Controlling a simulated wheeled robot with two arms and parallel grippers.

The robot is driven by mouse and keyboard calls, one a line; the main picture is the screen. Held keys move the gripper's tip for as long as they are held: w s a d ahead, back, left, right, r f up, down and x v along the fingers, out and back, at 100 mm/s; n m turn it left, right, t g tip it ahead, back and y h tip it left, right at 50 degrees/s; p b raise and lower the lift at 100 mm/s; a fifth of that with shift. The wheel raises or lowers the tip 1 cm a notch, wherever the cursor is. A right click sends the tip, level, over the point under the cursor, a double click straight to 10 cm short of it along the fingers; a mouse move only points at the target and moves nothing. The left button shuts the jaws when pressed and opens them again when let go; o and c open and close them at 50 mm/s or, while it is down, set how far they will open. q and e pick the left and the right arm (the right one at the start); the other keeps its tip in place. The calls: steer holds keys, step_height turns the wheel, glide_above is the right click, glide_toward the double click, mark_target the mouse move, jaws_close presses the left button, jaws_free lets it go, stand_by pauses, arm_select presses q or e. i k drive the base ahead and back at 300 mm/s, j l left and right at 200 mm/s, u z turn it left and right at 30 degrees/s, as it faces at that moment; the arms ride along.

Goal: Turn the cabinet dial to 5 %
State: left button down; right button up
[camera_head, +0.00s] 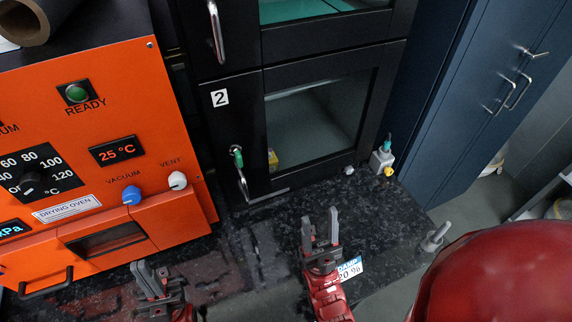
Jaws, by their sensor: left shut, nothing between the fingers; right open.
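The black cabinet (235,130), marked 2, stands at the back centre with its glass-fronted door shut. A small grey knob (348,170) sits at its lower right; no scale or pointer is readable on it, so I cannot tell whether it is the dial. A white and blue card (350,268) reading "20 %" lies by my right gripper and is partly hidden by it. My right gripper (320,228) is open and empty, above the dark bench in front of the cabinet. My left gripper (149,272) is shut and empty, in front of the orange oven.
The orange drying oven (110,75) fills the left, with its own black dial (30,184) and blue and white knobs. A grey fitting with a yellow part (388,171) stands at the cabinet's right corner. The speckled bench (385,225) is clear at centre right.

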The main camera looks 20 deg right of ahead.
mark_target(349, 169)
steer(key=l+u, duration=0.4)
steer(key=k+l+u, duration=0.1)
steer(key=l+u, duration=0.15)
steer(key=u, duration=0.15)
steer(key=k+l+u, duration=0.1)
steer(key=l+u, duration=0.2)
steer(key=u, duration=0.15)
steer(key=k+l+u, duration=0.15)
steer(key=u, duration=0.25)
steer(key=k+l+u, duration=0.2)
steer(key=u, duration=0.2)
steer(key=k+l+u, duration=0.2)
steer(key=k+l, duration=0.45)
steer(key=k+l+u, duration=0.2)
steer(key=k+l, duration=0.35)
steer(key=k, duration=0.25)
steer(key=l, duration=0.35)
